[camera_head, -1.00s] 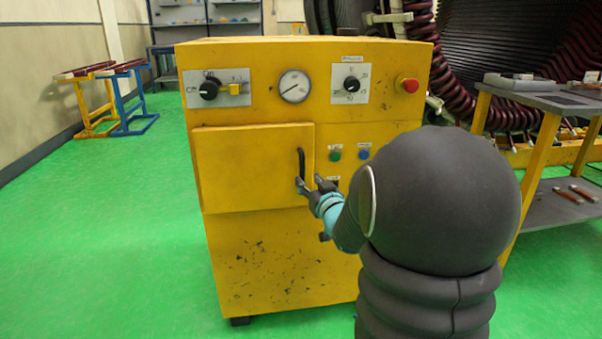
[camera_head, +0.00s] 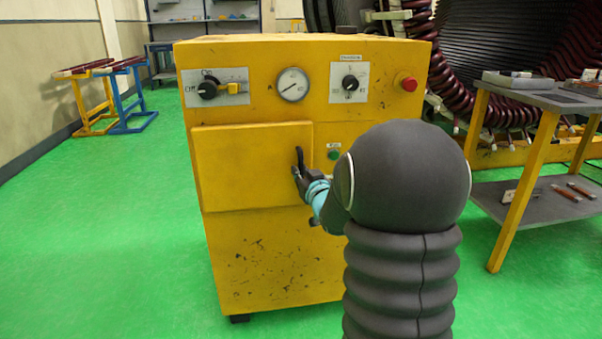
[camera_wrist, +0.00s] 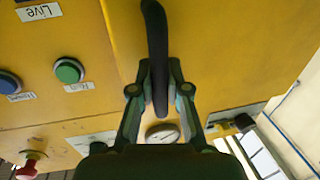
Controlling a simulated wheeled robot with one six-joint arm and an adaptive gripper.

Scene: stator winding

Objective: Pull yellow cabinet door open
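The yellow cabinet door (camera_head: 240,165) is on the front of the yellow cabinet (camera_head: 275,265) in the head view, and looks closed. Its black upright handle (camera_head: 299,156) is at the door's right edge; it also shows in the wrist view (camera_wrist: 157,35), running down between my fingers. My gripper (camera_head: 303,176) is at the lower part of the handle. In the wrist view my gripper's fingers (camera_wrist: 160,80) stand close on either side of the handle and look shut on it. The exact contact is partly hidden by the fingers.
Above the door are a rotary switch (camera_head: 208,90), a gauge (camera_head: 293,84), a dial (camera_head: 350,83) and a red button (camera_head: 409,83). A green button (camera_wrist: 68,70) and a blue button (camera_wrist: 8,82) are beside the door. A grey-topped table (camera_head: 535,95) stands right.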

